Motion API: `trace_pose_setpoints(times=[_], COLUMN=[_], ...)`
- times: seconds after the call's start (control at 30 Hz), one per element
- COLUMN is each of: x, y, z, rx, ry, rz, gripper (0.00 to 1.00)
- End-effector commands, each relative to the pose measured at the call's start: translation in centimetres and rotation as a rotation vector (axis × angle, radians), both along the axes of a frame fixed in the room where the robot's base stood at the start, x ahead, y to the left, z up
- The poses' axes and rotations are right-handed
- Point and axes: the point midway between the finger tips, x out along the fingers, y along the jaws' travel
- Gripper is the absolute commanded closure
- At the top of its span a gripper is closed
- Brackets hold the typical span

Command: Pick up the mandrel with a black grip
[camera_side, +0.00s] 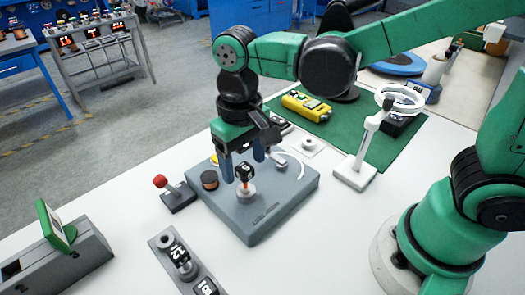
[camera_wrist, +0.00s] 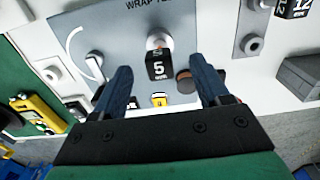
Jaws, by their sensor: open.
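The mandrel with a black grip (camera_side: 245,172) stands upright on the grey wrap test plate (camera_side: 262,222). Its grip is marked 5, and its base is a pale round collar. In the wrist view the mandrel (camera_wrist: 159,66) shows between the finger ends. My gripper (camera_side: 243,168) is open above the plate, with its two blue fingers pointing down on either side of the mandrel. In the wrist view the gripper (camera_wrist: 163,74) shows a gap on both sides of the black grip. Nothing is held.
A copper spool (camera_side: 209,180) and a yellow button (camera_wrist: 159,100) are close by on the plate. A red-knobbed lever (camera_side: 160,181) stands left. A grey rack (camera_side: 205,272) with other black-gripped mandrels lies in front. A ring magnifier (camera_side: 355,172) and a yellow meter (camera_side: 307,107) are behind right.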

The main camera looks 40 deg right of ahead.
Motion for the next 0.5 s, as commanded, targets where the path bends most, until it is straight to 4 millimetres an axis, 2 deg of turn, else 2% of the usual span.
trace_pose_setpoints(times=[0.2, 0.5], x=[0.1, 0.0], y=[0.0, 0.0], z=[-2.1, -2.6], rx=[0.000, 0.001], ry=[-0.001, -0.002], rz=[0.000, 0.000], gripper=[0.32, 0.32])
